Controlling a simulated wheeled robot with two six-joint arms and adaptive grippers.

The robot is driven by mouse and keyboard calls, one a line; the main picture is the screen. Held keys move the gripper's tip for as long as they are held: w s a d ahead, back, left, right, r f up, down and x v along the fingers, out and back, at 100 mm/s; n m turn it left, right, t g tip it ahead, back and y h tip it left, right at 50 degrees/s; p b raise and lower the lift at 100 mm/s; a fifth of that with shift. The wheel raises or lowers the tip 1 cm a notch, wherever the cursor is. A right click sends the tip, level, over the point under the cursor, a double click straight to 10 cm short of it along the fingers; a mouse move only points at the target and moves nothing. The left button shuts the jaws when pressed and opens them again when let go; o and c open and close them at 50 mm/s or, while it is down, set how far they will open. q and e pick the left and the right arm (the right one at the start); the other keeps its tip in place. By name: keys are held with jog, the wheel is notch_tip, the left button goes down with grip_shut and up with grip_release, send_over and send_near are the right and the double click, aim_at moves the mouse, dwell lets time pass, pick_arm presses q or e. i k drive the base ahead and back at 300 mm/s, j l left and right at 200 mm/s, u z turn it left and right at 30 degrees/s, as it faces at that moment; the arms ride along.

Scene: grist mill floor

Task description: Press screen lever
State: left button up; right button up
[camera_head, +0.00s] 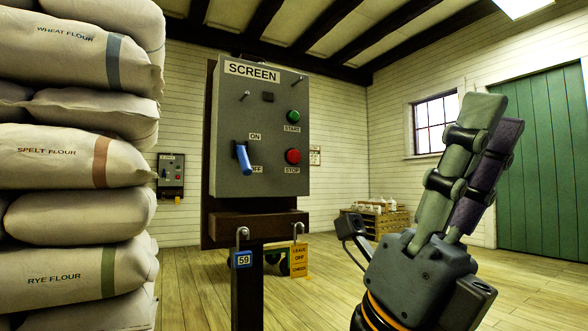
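The grey control box labelled SCREEN (225,110) stands on a dark post ahead, left of centre. Its lever (244,159) has a blue handle that points down, over the first letter of the OFF label; the ON label is above it. A green START button (293,116) and a red STOP button (293,156) are on the box's right side. My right gripper (494,112) is at the right, pointing up, well apart from the box and lever. Its two fingers lie close side by side with nothing seen between them. My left gripper is not in view.
Stacked flour sacks (60,155) fill the left side near the box. A blue padlock tagged 59 (241,260) and a yellow tag (299,261) hang below the box. A smaller panel (171,176), a wooden crate (385,222) and a green door (545,160) are farther back.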

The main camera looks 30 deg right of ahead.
aim_at(241, 149)
jog(key=i+j+z, duration=0.1)
jog(key=z, duration=0.35)
jog(key=i+j+z, duration=0.2)
jog(key=z, duration=0.2)
jog(key=i+j+z, duration=0.1)
jog(key=z, duration=0.35)
jog(key=j+z, duration=0.4)
jog(key=i+j+z, duration=0.15)
jog(key=j, duration=0.6)
jog(key=j+z, duration=0.15)
jog(key=j, duration=0.6)
jog(key=l+u, duration=0.15)
jog(key=u, duration=0.2)
jog(key=k+l+u, duration=0.1)
jog(key=u, duration=0.3)
